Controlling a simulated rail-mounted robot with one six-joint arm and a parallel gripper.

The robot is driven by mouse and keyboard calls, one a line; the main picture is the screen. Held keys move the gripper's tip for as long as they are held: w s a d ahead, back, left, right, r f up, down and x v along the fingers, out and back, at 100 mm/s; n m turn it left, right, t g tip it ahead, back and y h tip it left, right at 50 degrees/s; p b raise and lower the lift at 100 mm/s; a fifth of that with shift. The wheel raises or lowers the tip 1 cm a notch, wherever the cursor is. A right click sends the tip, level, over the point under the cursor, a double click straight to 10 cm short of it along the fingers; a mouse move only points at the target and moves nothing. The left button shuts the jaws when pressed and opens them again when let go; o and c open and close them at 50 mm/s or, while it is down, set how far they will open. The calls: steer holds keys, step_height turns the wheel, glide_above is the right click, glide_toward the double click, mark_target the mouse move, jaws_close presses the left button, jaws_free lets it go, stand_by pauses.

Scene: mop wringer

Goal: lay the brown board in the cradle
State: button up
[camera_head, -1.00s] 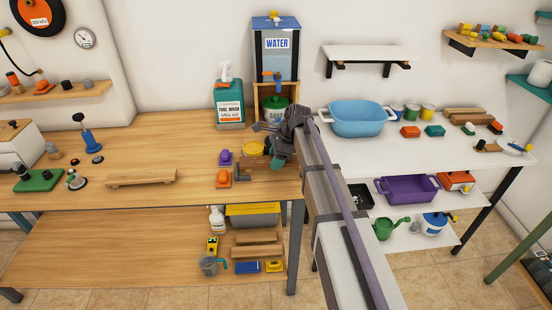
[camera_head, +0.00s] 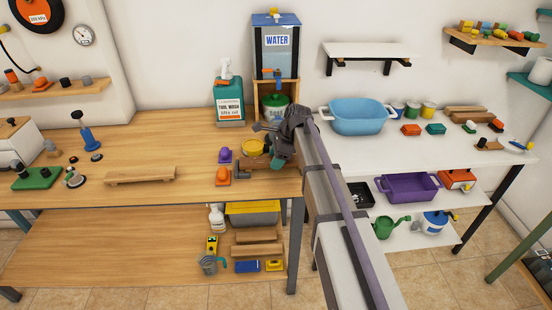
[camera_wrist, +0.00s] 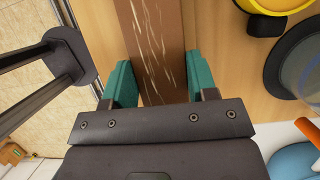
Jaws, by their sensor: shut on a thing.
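The brown board (camera_wrist: 155,30), with pale scratch marks along it, lies between the teal fingers of my gripper (camera_wrist: 160,80) in the wrist view. My gripper is shut on it. In the head view my gripper (camera_head: 274,165) is at the right end of the wooden bench, and the board (camera_head: 251,163) shows only in small part beside it. The cradle, a low light-wood tray with raised ends (camera_head: 140,175), sits near the bench's front edge, well to the left of my gripper. It looks empty. I cannot tell whether the board touches the bench.
A soap jug (camera_head: 229,103) and water tank (camera_head: 276,50) stand behind. The bench around the cradle is mostly clear.

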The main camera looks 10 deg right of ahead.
steer(key=shift+f+b, duration=0.7)
steer(key=shift+f, duration=0.05)
steer(key=o, duration=1.1)
steer(key=shift+c, duration=0.2)
steer(key=shift+r, duration=0.1)
steer(key=p+v, duration=1)
steer(key=v, duration=0.1)
steer(key=shift+d+n, duration=0.1)
steer(key=shift+n, duration=0.9)
steer(key=s+a+n+h, duration=0.2)
steer(key=s+n, duration=0.6)
steer(key=s, duration=0.5)
steer(key=s+a+f+n+h, duration=0.1)
steer(key=s+a+n+h, duration=0.1)
steer(key=s+n, duration=0.7)
steer(key=s, duration=0.3)
steer(key=shift+s+a+f+n+g, duration=0.25)
steer(key=shift+s+f+n+g, duration=0.05)
steer(key=shift+s+f, duration=0.1)
